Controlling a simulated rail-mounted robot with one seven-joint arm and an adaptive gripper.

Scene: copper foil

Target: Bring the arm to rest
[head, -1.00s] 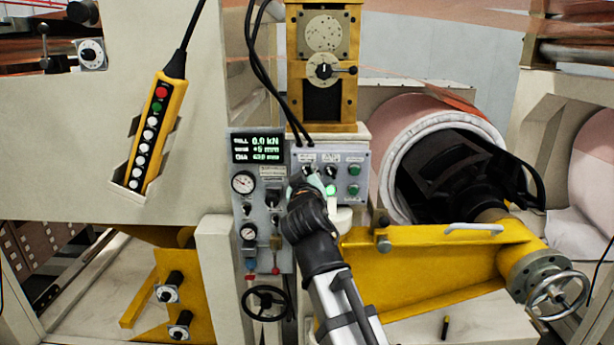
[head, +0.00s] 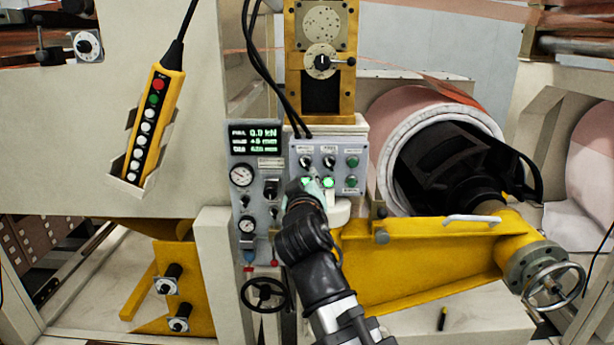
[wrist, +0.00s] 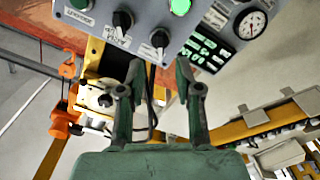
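My gripper (head: 312,187) is in front of the lower part of the grey button panel (head: 322,153) in the head view, its fingers partly hidden by my dark wrist. In the wrist view my gripper (wrist: 160,66) has two green fingers standing apart with nothing held between them. The panel (wrist: 140,22) with its black knobs is just beyond the fingertips there. Green lights (head: 328,182) glow close to the gripper in the head view. I cannot tell from these views whether a finger touches the panel.
A gauge panel (head: 258,215) with a lit display and a black handwheel (head: 264,293) are left of my arm. A yellow bracket (head: 430,265) with a handwheel (head: 556,283) stands close on the right. A yellow pendant (head: 152,125) hangs at the left.

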